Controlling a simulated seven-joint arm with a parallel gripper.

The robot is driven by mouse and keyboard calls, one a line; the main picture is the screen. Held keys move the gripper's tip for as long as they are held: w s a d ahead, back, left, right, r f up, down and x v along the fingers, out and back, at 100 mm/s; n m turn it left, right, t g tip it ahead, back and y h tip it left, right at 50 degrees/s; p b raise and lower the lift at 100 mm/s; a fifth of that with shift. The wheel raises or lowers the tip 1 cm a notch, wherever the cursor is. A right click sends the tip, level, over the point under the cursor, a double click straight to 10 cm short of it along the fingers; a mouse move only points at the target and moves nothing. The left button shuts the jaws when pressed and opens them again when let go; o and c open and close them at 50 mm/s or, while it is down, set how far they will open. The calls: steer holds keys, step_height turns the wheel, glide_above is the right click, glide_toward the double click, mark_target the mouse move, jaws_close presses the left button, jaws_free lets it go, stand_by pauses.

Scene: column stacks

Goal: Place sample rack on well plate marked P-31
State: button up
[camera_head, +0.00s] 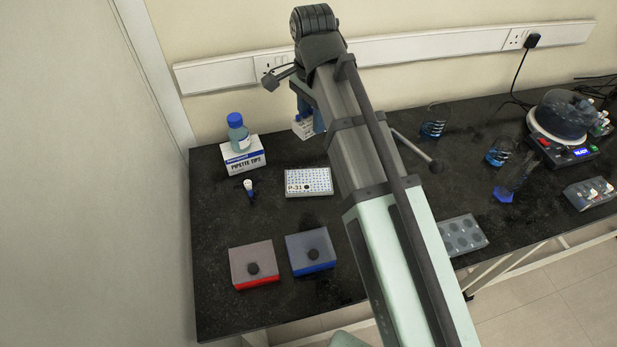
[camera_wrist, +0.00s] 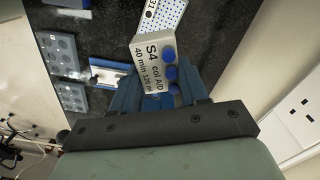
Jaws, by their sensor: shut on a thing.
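In the head view the sample rack (camera_head: 302,128) is partly hidden by my gripper (camera_head: 313,117), near the back wall. The well plate (camera_head: 315,190) is white with many blue wells and a black dot; its label seems to end in "31". It lies on the dark bench in front of the rack. In the wrist view the well plate (camera_wrist: 172,14) is cut off at the top edge.
A pipette tips box (camera_head: 244,164) with a blue-capped bottle (camera_head: 238,132) on it stands left. A red-based box (camera_head: 252,262) and a blue-based box (camera_head: 310,250) sit nearer. A grey well tray (camera_head: 462,235) lies right of my arm.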

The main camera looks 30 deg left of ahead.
mark_target(312, 176)
step_height(312, 176, down, 18)
steer(key=shift+r, duration=0.25)
stand_by(0.7)
steer(key=o, duration=1.1)
steer(key=shift+f, duration=0.15)
step_height(312, 176, up, 12)
steer(key=shift+r, duration=0.2)
